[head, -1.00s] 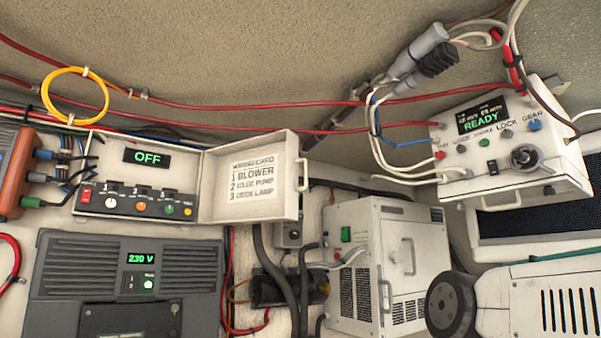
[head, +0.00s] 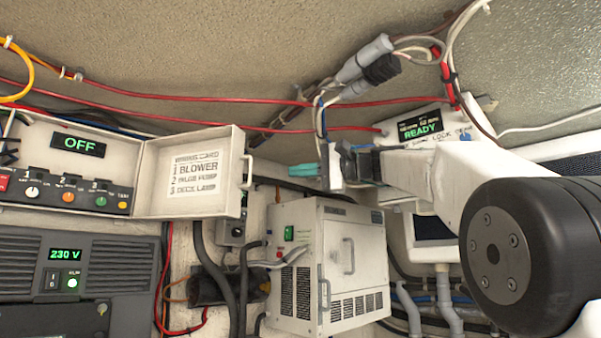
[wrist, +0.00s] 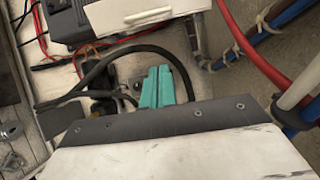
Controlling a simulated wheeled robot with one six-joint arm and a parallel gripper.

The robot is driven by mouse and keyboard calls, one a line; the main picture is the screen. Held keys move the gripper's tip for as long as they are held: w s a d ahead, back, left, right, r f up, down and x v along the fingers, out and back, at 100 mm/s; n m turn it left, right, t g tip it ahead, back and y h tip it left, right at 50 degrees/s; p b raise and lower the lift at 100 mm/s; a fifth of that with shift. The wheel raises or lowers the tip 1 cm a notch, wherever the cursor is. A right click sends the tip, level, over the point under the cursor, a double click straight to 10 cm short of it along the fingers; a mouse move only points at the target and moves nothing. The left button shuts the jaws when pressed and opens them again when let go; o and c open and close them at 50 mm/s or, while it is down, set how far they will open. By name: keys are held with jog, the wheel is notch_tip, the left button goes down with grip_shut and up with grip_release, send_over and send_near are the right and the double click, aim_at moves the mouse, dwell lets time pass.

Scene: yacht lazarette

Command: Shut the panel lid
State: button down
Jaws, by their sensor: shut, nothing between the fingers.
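The panel lid (head: 193,174) is a white, shallow cover with a printed card inside and a handle (head: 247,172) on its right edge. It stands swung open to the right of the switch panel (head: 68,168), whose display reads OFF. My gripper (head: 308,180) is shut and empty, with teal fingertips pointing left. It appears to the right of the lid's handle in the head view, with a visible gap. The teal fingers also show in the wrist view (wrist: 155,88). A white part with a handle shows at the top there; I cannot tell whether it is the lid.
A white cabinet (head: 345,262) stands below my gripper. A grey unit reading 230 V (head: 115,275) lies below the switch panel. A READY control box (head: 395,128) is partly hidden behind my arm. Red cables (head: 230,97) run above, and dark hoses (head: 203,245) hang below the lid.

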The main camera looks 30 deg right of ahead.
jog(key=w+a, duration=0.2)
jog(key=a, duration=0.6)
jog(key=shift+w, duration=0.15)
